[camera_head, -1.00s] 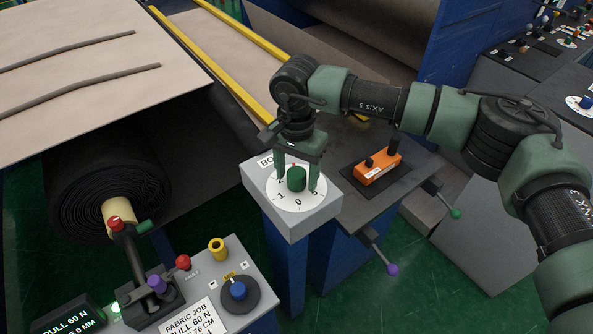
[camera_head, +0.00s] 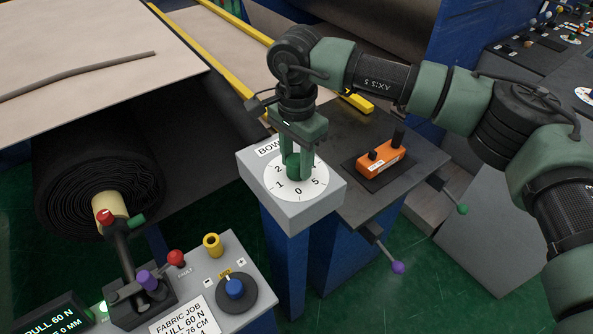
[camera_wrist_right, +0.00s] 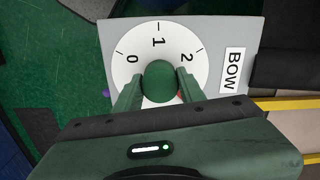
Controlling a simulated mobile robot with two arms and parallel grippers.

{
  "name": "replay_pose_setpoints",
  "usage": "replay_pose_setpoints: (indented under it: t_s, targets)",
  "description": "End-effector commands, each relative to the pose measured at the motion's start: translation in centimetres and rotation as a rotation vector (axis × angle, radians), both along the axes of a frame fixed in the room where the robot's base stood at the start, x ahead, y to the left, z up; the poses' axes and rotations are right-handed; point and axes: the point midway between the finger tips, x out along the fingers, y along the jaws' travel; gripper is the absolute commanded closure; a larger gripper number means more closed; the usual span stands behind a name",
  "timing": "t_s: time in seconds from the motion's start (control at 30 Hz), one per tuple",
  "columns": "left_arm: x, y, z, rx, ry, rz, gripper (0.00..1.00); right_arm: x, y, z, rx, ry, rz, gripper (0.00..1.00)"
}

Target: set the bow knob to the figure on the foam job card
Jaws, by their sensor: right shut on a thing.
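The bow knob (camera_head: 292,166) is a small green knob at the centre of a white dial (camera_head: 311,192) on a grey box labelled BOW. The dial carries figures; 2, 1, 0 and 5 show in the head view. My right gripper (camera_head: 295,168) is shut on the knob from above. In the right wrist view the knob (camera_wrist_right: 160,82) sits between the two green fingers, and a bit of red shows beside it near the 2. The pointer's exact reading is hidden. No foam job card is seen; a card headed FABRIC JOB (camera_head: 184,318) lies at lower left. My left gripper is out of view.
An orange device (camera_head: 380,158) sits on a dark shelf right of the dial box. Levers with purple (camera_head: 398,267) and green (camera_head: 463,209) ends stick out below.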

Motion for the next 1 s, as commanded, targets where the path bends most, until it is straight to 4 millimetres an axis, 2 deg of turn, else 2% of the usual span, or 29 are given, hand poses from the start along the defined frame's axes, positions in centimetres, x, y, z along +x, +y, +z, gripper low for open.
replay_pose_setpoints:
  t_s: [0.03,0.4,0.7,1.0]
  targets:
    - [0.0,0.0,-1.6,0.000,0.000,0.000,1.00,0.1,0.1,-0.6,0.003,-0.004,-0.046,1.00]
    - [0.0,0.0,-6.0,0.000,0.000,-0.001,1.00,0.1,0.1,-0.4,0.002,-0.004,-0.390,1.00]
    - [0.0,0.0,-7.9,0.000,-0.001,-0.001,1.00,0.1,0.0,-0.1,0.001,-0.003,-0.601,1.00]
    - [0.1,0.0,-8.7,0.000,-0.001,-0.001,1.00,0.1,0.0,0.1,0.002,-0.003,-0.709,1.00]
